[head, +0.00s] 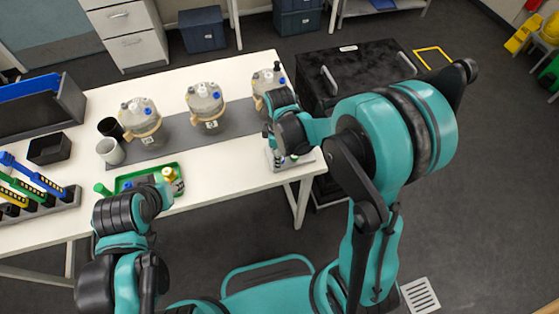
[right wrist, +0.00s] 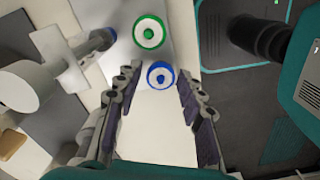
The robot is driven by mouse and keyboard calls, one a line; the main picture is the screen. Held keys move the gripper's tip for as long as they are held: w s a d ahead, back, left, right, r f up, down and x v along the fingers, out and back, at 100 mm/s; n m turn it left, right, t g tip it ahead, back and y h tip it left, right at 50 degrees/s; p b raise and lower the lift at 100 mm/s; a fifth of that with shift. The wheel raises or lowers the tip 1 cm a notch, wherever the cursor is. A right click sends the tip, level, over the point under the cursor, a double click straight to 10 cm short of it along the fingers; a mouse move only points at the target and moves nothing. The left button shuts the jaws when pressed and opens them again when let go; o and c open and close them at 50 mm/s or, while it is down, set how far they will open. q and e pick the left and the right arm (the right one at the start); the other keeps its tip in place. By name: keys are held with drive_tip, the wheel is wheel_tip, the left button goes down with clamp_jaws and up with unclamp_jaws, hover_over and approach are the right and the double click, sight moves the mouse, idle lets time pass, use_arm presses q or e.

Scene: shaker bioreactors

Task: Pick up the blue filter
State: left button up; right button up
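The blue filter (right wrist: 160,75) is a round piece with a blue rim and a white centre, seen from above in the right wrist view. It lies between the tips of my right gripper (right wrist: 158,82), whose two fingers are open with a gap on both sides. A similar green-rimmed filter (right wrist: 149,32) is just beyond it. In the head view my right arm reaches over a small pale plate (head: 306,158) at the table's right end and mostly hides the filters.
Three bioreactor vessels (head: 205,100) stand on a grey strip on the white table (head: 236,172); the rightmost is close to my right arm. Cups (head: 110,151), a black box (head: 49,149) and a pipette rack (head: 38,204) are at left. A black cabinet (head: 345,65) stands beyond the right end.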

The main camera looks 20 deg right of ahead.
drive_tip(key=shift+f, duration=0.3)
drive_tip(key=c, duration=0.5)
drive_tip(key=shift+r, duration=0.55)
drive_tip(key=r+p, duration=0.1)
drive_tip(key=r, duration=0.1)
drive_tip(key=r+p, duration=0.1)
drive_tip(key=r, duration=0.1)
drive_tip(key=shift+s+d, duration=0.2)
drive_tip(key=shift+d, duration=0.2)
drive_tip(key=s+d+r+p, duration=0.1)
drive_tip(key=d+r, duration=0.1)
drive_tip(key=d, duration=0.1)
drive_tip(key=s+d+r+p, duration=0.1)
drive_tip(key=s+d+r, duration=0.1)
drive_tip(key=d, duration=0.1)
drive_tip(key=s+d+r+p, duration=0.1)
drive_tip(key=s+d+r, duration=0.1)
drive_tip(key=d, duration=0.1)
drive_tip(key=shift+s+d, duration=0.15)
drive_tip(key=shift+d, duration=0.1)
